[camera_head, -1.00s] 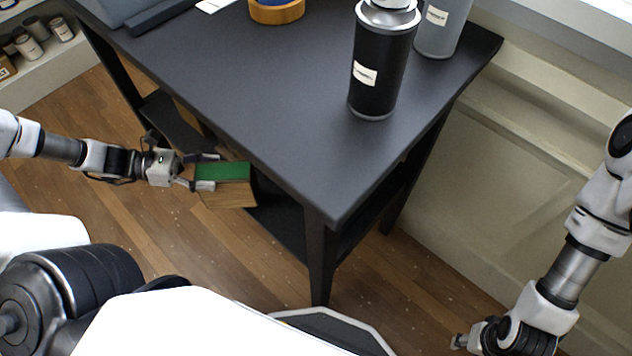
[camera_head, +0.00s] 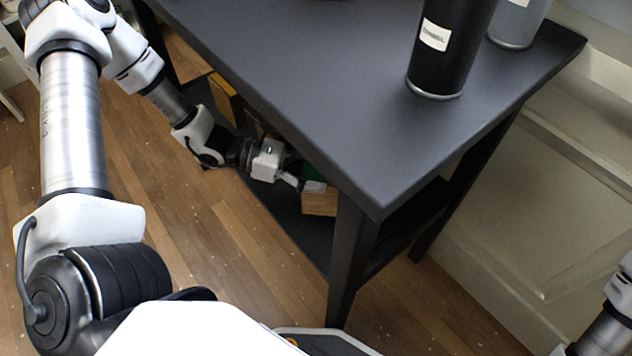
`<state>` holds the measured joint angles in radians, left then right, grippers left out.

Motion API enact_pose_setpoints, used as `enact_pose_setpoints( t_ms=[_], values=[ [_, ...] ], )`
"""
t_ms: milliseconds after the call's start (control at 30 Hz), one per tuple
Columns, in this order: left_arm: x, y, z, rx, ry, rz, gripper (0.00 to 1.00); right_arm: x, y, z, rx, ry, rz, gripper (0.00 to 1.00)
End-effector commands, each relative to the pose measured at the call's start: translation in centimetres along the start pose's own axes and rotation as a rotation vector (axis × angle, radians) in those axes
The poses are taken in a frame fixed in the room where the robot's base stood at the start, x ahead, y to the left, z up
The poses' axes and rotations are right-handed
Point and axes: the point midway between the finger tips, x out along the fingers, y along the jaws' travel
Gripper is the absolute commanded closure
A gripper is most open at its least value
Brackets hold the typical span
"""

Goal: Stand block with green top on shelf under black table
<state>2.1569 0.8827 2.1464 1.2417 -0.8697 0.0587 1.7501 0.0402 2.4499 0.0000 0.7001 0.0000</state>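The wooden block with a green top (camera_head: 319,204) is under the black table (camera_head: 300,75), just above or at the lower shelf (camera_head: 293,222); I cannot tell whether it touches the shelf. The tabletop edge and the near leg partly hide it. My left gripper (camera_head: 308,186) reaches in under the tabletop and has its fingers at the block, shut on it. My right gripper is out of view; only part of my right arm shows at the lower right edge.
A black canister (camera_head: 447,50) and a grey canister (camera_head: 516,22) stand on the tabletop. Other wooden pieces (camera_head: 226,100) stand on the shelf, left of my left gripper. The near table leg (camera_head: 347,255) is close to the block's right side.

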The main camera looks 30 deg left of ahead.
Motion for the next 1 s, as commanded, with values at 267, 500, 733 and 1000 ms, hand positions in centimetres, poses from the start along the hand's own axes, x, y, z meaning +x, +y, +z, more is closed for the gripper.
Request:
enact_pose_setpoints(
  t_ms=[267,500,733,1000],
  values=[
    [0.7,0.2,-3.1,-0.001,-0.002,0.001,1.0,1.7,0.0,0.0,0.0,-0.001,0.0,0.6],
    [0.8,0.2,-3.4,-0.001,-0.002,0.0,1.0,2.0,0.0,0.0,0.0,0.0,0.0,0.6],
    [0.8,0.2,-3.4,-0.001,-0.001,0.0,0.12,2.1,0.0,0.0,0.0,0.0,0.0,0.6],
    [0.7,0.2,-3.2,-0.001,-0.001,0.0,0.12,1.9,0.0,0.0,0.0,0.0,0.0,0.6]
  ],
)
